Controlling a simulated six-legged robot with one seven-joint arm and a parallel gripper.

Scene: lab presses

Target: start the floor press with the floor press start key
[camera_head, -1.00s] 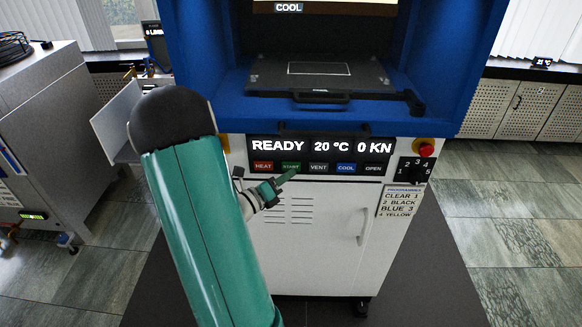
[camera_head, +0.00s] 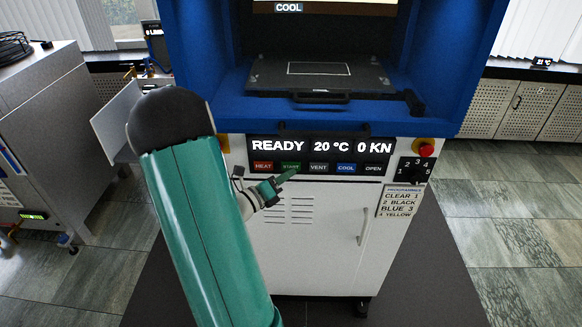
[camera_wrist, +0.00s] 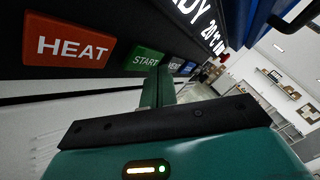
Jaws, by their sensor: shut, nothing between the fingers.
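The floor press (camera_head: 300,220) has a blue upper frame and a white cabinet. Its display reads READY, 20 °C, 0 KN. The green START key (camera_head: 291,166) sits in the row under the display, between the red HEAT key (camera_head: 263,166) and the VENT key (camera_head: 319,167). My gripper (camera_head: 289,175) is shut and empty, its tip just below the START key. In the wrist view, my green fingers (camera_wrist: 166,86) point at the lower edge of the START key (camera_wrist: 146,60); I cannot tell whether they touch it.
A blue COOL key (camera_head: 346,168) and OPEN key (camera_head: 373,168) are to the right. A red knob (camera_head: 425,151) and a numbered dial (camera_head: 413,169) sit at the panel's right. A black handle (camera_head: 321,98) juts out above the panel. A grey cabinet (camera_head: 45,130) stands left.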

